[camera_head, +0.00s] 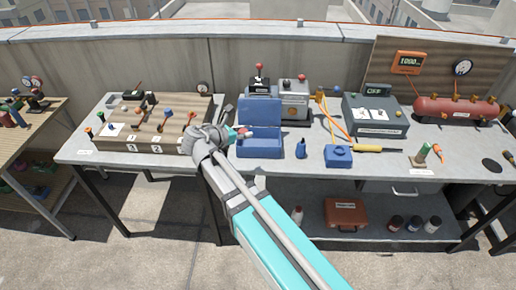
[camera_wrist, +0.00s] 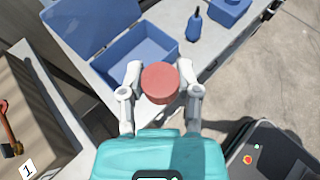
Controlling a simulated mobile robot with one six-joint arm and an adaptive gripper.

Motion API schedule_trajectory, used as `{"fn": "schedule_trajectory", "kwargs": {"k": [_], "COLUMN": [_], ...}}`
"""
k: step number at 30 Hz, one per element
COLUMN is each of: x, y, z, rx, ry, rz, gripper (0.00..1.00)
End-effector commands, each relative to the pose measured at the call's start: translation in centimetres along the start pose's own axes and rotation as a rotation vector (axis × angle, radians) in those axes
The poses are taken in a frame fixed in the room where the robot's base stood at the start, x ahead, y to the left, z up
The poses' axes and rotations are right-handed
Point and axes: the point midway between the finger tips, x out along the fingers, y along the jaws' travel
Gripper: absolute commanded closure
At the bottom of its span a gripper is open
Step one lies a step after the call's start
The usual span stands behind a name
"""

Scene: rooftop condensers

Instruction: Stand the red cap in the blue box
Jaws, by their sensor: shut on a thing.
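The red cap (camera_wrist: 160,83) is round and sits between the two fingers of my gripper (camera_wrist: 160,88) in the wrist view. My gripper is shut on it. In the head view, my gripper (camera_head: 241,134) is at the left front of the blue box, and the cap there is too small to make out clearly. The blue box (camera_head: 261,148) stands on the grey table with its lid open and tilted back. In the wrist view the blue box (camera_wrist: 153,31) lies just beyond the cap, and its visible inside looks empty. The cap partly overlaps the box's near edge in that view.
A wooden board (camera_head: 158,128) with colored valves is left of my gripper. A small blue bottle (camera_head: 300,149) and a blue block (camera_head: 338,156) stand right of the box. Grey machines (camera_head: 294,101) stand behind it. A yellow-handled tool (camera_head: 370,148) lies farther right.

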Motion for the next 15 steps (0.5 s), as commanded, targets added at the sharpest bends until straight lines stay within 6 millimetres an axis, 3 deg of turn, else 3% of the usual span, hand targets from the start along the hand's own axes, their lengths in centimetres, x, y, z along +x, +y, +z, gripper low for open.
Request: {"fn": "schedule_trajectory", "kwargs": {"k": [8,15], "x": [1.3,4.5], "y": [0.9,3.5], "z": [-0.3,-0.9], "rx": [0.001,0.001], "ry": [0.000,0.000], "rz": [-0.003,-0.004], "gripper": [0.77,0.77]}}
